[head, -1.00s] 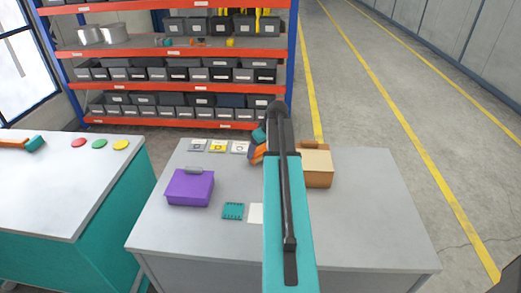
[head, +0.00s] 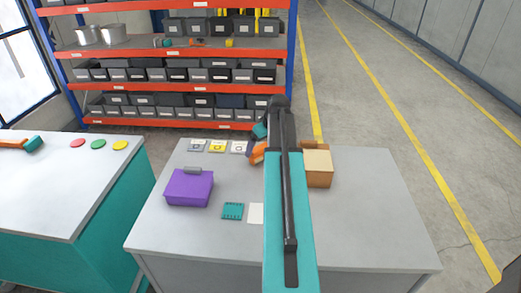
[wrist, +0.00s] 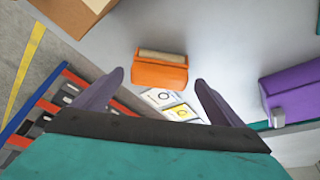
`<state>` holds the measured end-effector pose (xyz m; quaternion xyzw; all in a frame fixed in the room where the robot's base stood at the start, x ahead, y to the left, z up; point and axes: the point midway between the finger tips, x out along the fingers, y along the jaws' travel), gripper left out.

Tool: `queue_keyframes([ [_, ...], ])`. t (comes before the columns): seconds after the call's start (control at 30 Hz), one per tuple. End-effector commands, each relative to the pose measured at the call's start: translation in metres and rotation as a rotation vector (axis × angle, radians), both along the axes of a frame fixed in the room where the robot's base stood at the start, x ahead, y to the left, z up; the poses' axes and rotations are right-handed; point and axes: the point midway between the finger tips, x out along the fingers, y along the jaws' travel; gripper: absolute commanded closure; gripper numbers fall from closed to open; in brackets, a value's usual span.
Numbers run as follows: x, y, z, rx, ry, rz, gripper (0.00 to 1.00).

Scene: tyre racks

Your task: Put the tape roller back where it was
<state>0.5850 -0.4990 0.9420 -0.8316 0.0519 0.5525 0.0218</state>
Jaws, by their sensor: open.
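An orange and teal tool (head: 20,144), perhaps the tape roller, lies on the left table; I cannot be sure which thing is the tape roller. A blocky orange object with a tan top (wrist: 160,72) sits on the grey table in the wrist view, beside the small cards. It also shows partly behind my arm in the head view, as an orange piece (head: 257,153). My gripper (wrist: 158,86) is open and empty, its two dark fingers spread on either side of the orange object in the picture. I cannot tell the height between them. In the head view my arm hides the fingers.
A purple box (head: 189,188), a teal board (head: 232,211), a white sheet (head: 255,213) and a cardboard box (head: 318,166) stand on the grey table (head: 370,220). Its right side is clear. A rack (head: 170,50) with grey bins stands behind. Coloured discs (head: 98,144) lie on the left table.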

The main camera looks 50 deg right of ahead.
Motion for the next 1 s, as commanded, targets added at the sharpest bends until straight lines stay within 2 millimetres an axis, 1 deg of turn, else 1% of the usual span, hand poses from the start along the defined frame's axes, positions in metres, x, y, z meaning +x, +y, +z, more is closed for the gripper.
queue_keyframes([
  [0.63, -0.029, 0.004, 0.068, -0.001, -0.001, 0.0, 0.08],
  [0.8, -0.034, 0.004, 0.08, -0.001, -0.001, -0.001, 0.08],
  [1.0, -0.036, 0.005, 0.085, 0.001, 0.0, -0.002, 0.08],
])
